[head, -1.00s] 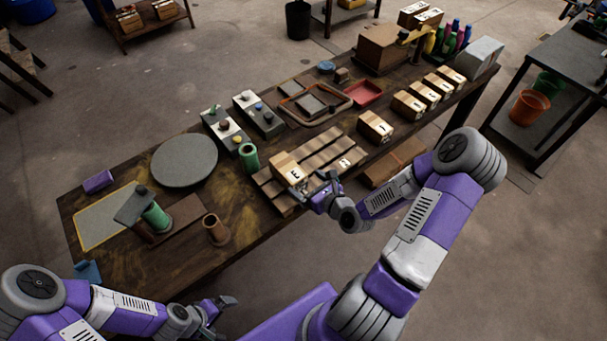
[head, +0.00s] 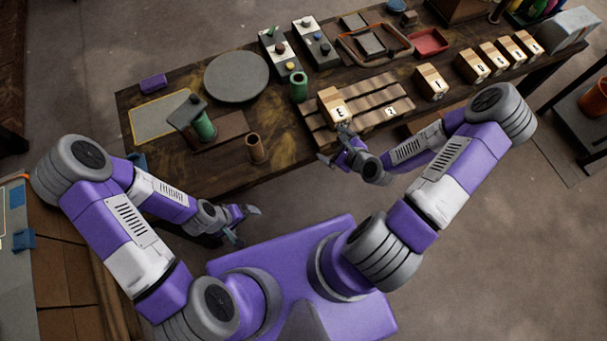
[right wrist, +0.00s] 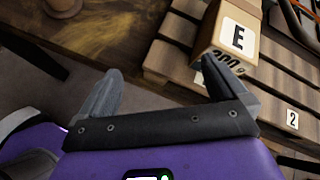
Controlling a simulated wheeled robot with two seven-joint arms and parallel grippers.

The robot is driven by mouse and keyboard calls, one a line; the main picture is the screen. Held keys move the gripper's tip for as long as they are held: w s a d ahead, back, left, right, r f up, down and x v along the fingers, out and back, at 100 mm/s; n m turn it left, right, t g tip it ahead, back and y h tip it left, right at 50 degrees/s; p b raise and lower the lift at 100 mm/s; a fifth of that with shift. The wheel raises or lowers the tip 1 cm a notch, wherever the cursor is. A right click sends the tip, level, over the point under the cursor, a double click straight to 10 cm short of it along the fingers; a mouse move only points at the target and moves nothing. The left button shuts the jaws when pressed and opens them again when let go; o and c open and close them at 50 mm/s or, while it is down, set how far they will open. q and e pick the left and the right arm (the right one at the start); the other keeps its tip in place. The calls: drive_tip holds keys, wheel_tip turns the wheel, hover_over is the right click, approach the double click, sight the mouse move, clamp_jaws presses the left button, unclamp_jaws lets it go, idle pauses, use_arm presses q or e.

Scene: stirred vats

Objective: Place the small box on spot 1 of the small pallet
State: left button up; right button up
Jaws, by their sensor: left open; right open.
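The small box (head: 333,104), light cardboard with a white "E" label, sits on the left end of the slatted small pallet (head: 366,99). A "2" mark shows on the pallet's front right part; no "1" mark is visible on it. My right gripper (head: 336,148) is open and empty just in front of the box, apart from it. In the right wrist view, the box (right wrist: 229,38) stands upright on the slats beyond the open fingers (right wrist: 166,85). My left gripper (head: 244,224) is open and empty, in front of the bench edge.
Another labelled box (head: 430,82) stands right of the pallet, with several more in a row beyond it.

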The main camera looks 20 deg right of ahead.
drive_tip(key=s+a+f+n+g, duration=0.4)
drive_tip(key=a+n, duration=0.3)
drive_tip(key=n, duration=0.5)
drive_tip(key=s+a+f+n+g+y, duration=0.1)
drive_tip(key=s+a+f+n+g, duration=0.3)
drive_tip(key=n, duration=0.9)
drive_tip(key=shift+s+a+f+g, duration=0.35)
drive_tip(key=shift+s+a+g, duration=0.75)
drive_tip(key=shift+s+a, duration=0.55)
